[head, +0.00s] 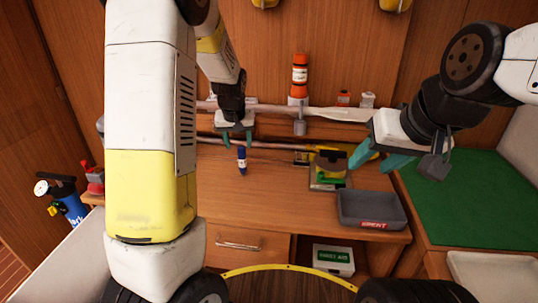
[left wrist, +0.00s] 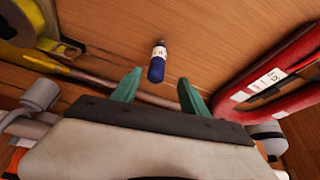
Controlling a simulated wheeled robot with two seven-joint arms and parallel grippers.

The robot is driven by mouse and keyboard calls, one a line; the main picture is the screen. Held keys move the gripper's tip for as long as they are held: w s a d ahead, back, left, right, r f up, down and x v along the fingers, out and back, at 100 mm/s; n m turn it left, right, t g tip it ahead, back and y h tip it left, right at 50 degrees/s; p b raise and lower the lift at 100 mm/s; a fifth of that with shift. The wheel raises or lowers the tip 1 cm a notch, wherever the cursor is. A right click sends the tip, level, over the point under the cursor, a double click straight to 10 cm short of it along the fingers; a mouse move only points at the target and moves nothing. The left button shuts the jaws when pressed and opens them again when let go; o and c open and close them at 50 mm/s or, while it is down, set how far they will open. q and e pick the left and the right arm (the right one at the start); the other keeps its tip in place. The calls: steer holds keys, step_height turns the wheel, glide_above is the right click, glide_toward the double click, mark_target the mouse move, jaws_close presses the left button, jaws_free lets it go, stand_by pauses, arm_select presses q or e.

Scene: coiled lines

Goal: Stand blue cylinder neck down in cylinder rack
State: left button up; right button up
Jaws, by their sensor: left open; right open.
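A small blue cylinder (head: 241,162) with a white label is on the wooden desk top. In the left wrist view the blue cylinder (left wrist: 156,70) shows its narrow end pointing away from my gripper; I cannot tell whether it stands or lies. My left gripper (head: 237,139) is open and empty, just behind and above it in the head view. Its fingers (left wrist: 160,84) are spread, with the cylinder beyond the tips, apart from them. My right gripper (head: 402,168) is open and empty near the right side of the desk. I cannot make out for certain which thing is the cylinder rack.
A yellow-and-green item (head: 331,166) and a grey tray (head: 372,210) are on the desk's right. An orange bottle (head: 299,76) stands at the back wall near a long pale line (head: 340,114). A larger blue bottle (head: 73,209) is far left. A red item (left wrist: 270,75) is beside my left gripper.

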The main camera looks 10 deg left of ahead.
mark_target(242, 155)
arm_select(q)
steer(key=shift+w+d+f, duration=0.25)
steer(key=shift+w+f, duration=0.05)
steer(key=shift+f, duration=0.1)
steer(key=shift+w+f, duration=0.15)
steer(key=shift+f, duration=0.2)
steer(key=x, duration=0.7)
steer(key=shift+w+r, duration=0.1)
jaws_close()
